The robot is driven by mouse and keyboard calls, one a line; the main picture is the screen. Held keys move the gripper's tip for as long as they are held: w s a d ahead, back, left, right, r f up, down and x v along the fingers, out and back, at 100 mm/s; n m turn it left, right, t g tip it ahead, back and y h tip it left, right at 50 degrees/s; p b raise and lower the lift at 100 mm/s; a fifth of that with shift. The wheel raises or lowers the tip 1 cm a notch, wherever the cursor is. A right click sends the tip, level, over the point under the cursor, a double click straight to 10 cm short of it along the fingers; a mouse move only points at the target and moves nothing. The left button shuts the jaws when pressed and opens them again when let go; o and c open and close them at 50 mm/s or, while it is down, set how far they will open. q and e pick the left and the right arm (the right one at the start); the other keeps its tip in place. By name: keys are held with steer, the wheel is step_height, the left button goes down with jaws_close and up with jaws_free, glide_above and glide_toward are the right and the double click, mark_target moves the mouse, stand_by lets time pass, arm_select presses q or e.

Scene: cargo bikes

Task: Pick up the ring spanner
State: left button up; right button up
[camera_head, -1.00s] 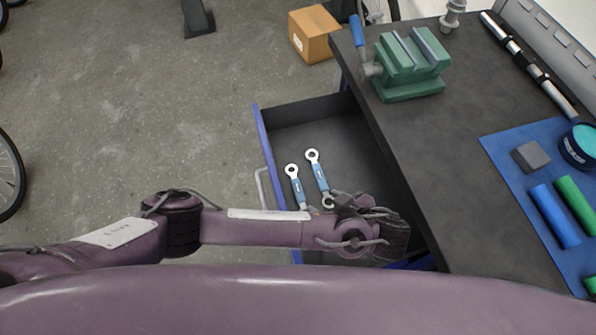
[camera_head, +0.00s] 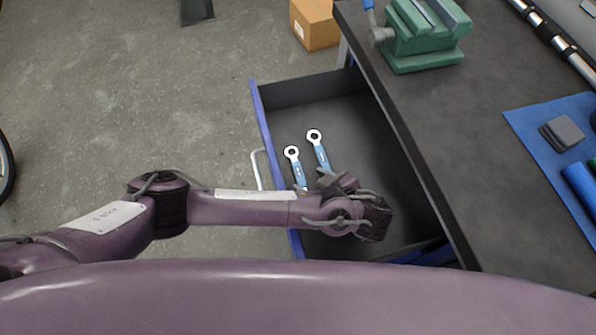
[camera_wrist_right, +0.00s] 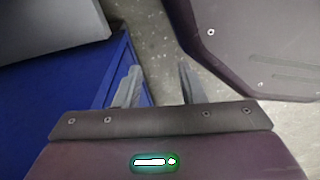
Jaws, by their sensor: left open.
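Two spanners with blue handles and silver ring heads lie side by side in the open drawer (camera_head: 345,110). The left spanner (camera_head: 296,168) and the right spanner (camera_head: 318,150) each show a ring at the far end. Their near ends are hidden under my left arm, so I cannot tell which is the ring spanner. My left gripper (camera_head: 327,182) is over the drawer, close to the near part of the spanners, and open. It is partly hidden by its wrist. My right gripper (camera_wrist_right: 158,75) is open and empty, its fingers apart, near a blue cabinet side.
The dark workbench (camera_head: 440,130) stands to the right of the drawer and carries a green vise (camera_head: 420,40). A blue mat (camera_head: 540,140) holds a grey block (camera_head: 562,132). A cardboard box (camera_head: 316,25) stands on the floor behind. The drawer's far part is bare.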

mark_target(299, 174)
arm_select(q)
steer(key=shift+p+x, duration=0.35)
steer(key=shift+x, duration=1.6)
steer(key=shift+a, duration=0.1)
jaws_close()
